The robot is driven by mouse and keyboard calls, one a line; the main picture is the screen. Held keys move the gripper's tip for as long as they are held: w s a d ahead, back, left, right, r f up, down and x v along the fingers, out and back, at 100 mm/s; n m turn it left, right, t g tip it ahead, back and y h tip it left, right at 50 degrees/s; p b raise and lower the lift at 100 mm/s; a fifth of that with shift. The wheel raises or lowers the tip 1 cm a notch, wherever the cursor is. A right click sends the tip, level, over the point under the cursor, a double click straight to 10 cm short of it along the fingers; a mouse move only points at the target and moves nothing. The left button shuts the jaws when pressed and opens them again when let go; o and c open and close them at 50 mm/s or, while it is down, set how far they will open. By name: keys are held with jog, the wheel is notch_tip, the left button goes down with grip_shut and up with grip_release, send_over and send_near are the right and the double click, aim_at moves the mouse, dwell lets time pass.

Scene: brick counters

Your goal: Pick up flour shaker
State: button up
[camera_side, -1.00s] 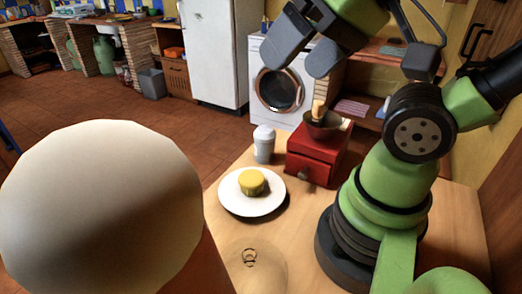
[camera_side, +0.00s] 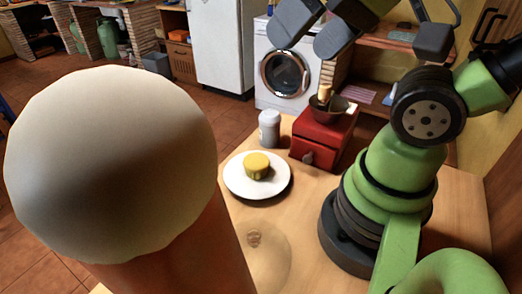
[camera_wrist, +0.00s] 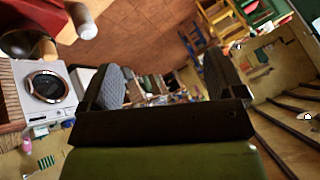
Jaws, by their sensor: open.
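The flour shaker (camera_side: 269,130), a small pale cylinder with a rounded top, stands upright on the wooden table behind the white plate, left of the red grinder. It seems to be the white capped cylinder (camera_wrist: 82,22) at the upper left of the wrist view. My gripper (camera_side: 316,30) is high above the table, above and to the right of the shaker in the side view, and clear of it. Its two grey fingers also show in the wrist view (camera_wrist: 166,75), spread apart with nothing between them.
A red grinder (camera_side: 319,143) with a dark bowl stands close right of the shaker. A white plate (camera_side: 240,184) with a yellow item (camera_side: 257,165) lies in front. A large cream-topped object (camera_side: 110,165) fills the left foreground. A glassy dome (camera_side: 264,262) stands near the front.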

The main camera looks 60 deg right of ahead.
jog(key=n+g+h, duration=1.4)
jog(key=n, duration=0.1)
send_over(261, 119)
jog(key=a, duration=0.4)
notch_tip(261, 119, down, 11)
jog(key=f+n+h, duration=0.1)
jog(key=f, duration=0.3)
jog(key=w+f+h, duration=0.1)
jog(key=f+h, duration=0.1)
jog(key=f, duration=0.3)
jog(key=f+n+h, duration=0.1)
jog(key=f, duration=0.4)
jog(key=shift+w+a+f+n+h, duration=0.2)
jog(key=shift+w+n+h, duration=0.1)
jog(key=shift+w, duration=0.05)
jog(key=shift+x, duration=3.75)
jog(key=shift+c, duration=0.4)
